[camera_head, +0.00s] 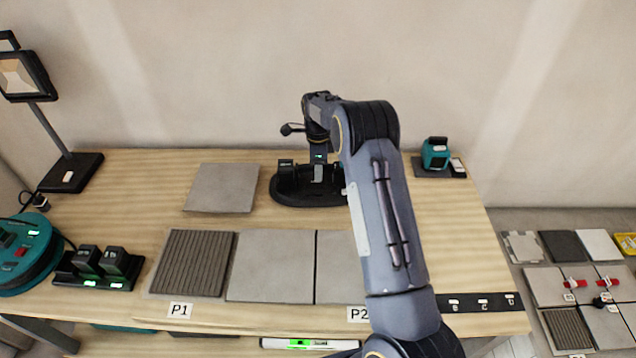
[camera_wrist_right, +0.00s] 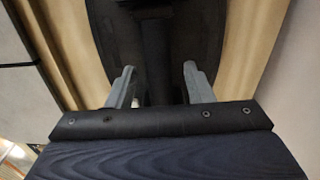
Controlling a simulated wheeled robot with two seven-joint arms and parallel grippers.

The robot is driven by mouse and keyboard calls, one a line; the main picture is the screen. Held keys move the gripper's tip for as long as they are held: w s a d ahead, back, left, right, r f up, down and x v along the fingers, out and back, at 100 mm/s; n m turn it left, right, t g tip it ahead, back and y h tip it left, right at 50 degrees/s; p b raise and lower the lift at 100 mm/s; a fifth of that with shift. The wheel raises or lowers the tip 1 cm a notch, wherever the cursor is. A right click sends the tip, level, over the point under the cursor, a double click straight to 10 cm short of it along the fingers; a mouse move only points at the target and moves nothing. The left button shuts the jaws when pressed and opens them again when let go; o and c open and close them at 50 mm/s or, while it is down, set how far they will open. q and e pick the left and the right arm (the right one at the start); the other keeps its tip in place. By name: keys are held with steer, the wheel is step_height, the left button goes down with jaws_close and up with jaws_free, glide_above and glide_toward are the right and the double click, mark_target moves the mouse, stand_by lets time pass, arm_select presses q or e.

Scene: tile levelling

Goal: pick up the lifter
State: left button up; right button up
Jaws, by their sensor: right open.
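A black device with a rounded oval base (camera_head: 292,196), which I take to be the lifter, sits at the back middle of the workbench. My right gripper (camera_head: 318,173) reaches down over it and hides part of its top. In the right wrist view my right gripper (camera_wrist_right: 158,84) is open, its two grey fingers apart. A dark upright bar of the lifter (camera_wrist_right: 156,58) stands between the fingers, with gaps showing on both sides. The wide dark base lies below it. My left gripper is not in view.
A grey tile (camera_head: 222,188) lies left of the lifter. A ribbed tile (camera_head: 193,263) and plain tiles (camera_head: 271,266) lie in front. A teal device (camera_head: 435,153) stands back right, a black charger (camera_head: 97,270) front left. My right arm crosses the right half.

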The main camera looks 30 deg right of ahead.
steer(key=shift+f, duration=0.2)
stand_by(0.3)
jaws_close()
